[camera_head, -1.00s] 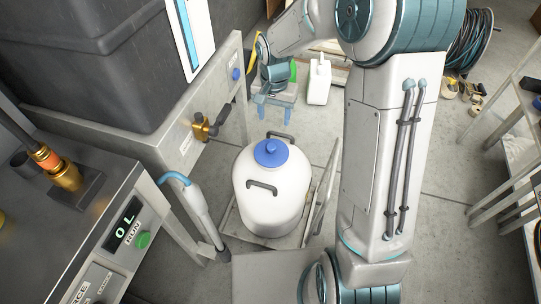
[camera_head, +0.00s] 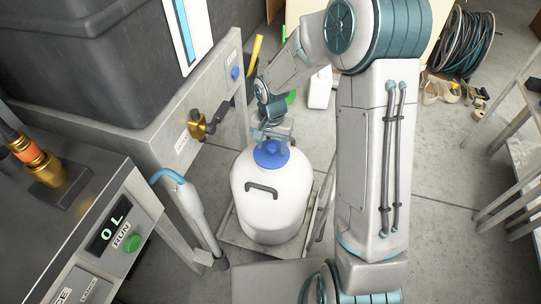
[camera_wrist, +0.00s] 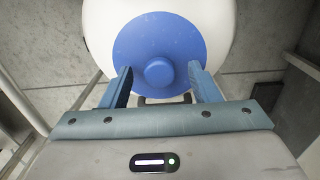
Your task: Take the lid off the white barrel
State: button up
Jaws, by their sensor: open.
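The white barrel (camera_head: 272,205) stands upright on a low platform in the head view, with a dark handle on its near shoulder. Its blue lid (camera_head: 270,156) sits on top, and my gripper (camera_head: 271,135) is just above and behind it. In the wrist view my gripper (camera_wrist: 158,78) is open, its two blue fingers apart over the near part of the round lid (camera_wrist: 160,35). The lid's central knob (camera_wrist: 158,72) shows between the fingers, with a gap on each side. The white barrel (camera_wrist: 97,30) shows around the lid. I cannot tell the height between fingertips and knob.
A grey workbench (camera_head: 125,180) with a display stands at the left. A brass valve (camera_head: 200,125) juts from the pale frame near the barrel. A white jug (camera_head: 320,88) stands behind, and a hose reel (camera_head: 462,42) is at the back right.

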jog(key=shift+r, duration=0.1)
jog(key=c, duration=1.1)
jog(key=shift+r, duration=0.15)
